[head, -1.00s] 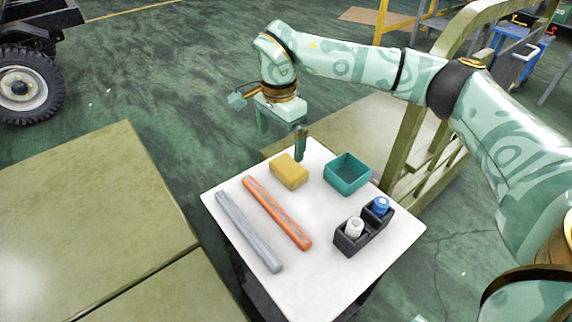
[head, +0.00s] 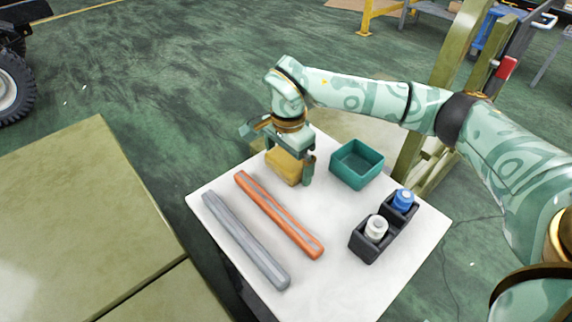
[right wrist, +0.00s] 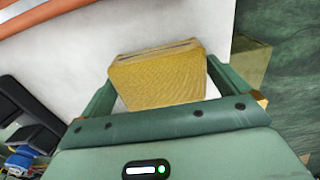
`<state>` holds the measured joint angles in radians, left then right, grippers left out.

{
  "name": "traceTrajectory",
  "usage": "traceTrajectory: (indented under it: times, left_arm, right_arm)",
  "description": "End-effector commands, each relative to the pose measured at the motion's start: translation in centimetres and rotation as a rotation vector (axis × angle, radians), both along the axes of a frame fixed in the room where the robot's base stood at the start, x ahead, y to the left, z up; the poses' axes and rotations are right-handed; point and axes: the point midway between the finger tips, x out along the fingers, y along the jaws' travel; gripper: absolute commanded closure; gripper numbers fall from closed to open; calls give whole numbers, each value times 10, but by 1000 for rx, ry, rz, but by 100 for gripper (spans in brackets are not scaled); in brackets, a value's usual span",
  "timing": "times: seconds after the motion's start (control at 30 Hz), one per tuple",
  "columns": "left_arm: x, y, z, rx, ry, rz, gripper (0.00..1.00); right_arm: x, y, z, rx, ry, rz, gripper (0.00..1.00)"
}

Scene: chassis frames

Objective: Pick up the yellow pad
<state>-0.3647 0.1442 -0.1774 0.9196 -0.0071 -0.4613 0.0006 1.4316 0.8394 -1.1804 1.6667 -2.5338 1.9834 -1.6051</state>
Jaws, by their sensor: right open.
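The yellow pad (head: 284,166) lies at the far end of the white table (head: 330,280). My right gripper (head: 291,176) is down over it from above, with one finger on the pad's right side in the head view. In the right wrist view the pad (right wrist: 158,78) sits between the two open fingers (right wrist: 158,88), and a gap shows beside it on the left. The gripper hides part of the pad in the head view. My left gripper is not in view.
An orange bar (head: 275,214) and a grey bar (head: 243,240) lie left of the pad. A teal open box (head: 357,165) stands to the right. A black holder (head: 370,245) carries a white bottle (head: 376,228) and a blue-capped one (head: 403,200).

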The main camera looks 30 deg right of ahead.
Motion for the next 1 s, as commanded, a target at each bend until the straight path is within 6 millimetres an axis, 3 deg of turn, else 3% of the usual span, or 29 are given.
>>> traceTrajectory:
  times: [0.07, 0.2, 0.63, 0.83, 1.0]
  left_arm:
    - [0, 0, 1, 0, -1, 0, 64]
    - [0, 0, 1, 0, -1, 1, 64]
    - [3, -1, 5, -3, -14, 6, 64]
    - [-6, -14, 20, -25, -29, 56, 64]
    - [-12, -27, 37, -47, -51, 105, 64]
  right_arm:
    - [0, 0, 2, 0, -2, 0, 0]
    - [0, 0, 2, 0, -1, 0, 32]
    - [0, 0, 11, 0, -5, 1, 32]
    - [-1, 1, 48, 0, -12, 1, 32]
    - [-29, 15, 84, 0, -13, 3, 32]
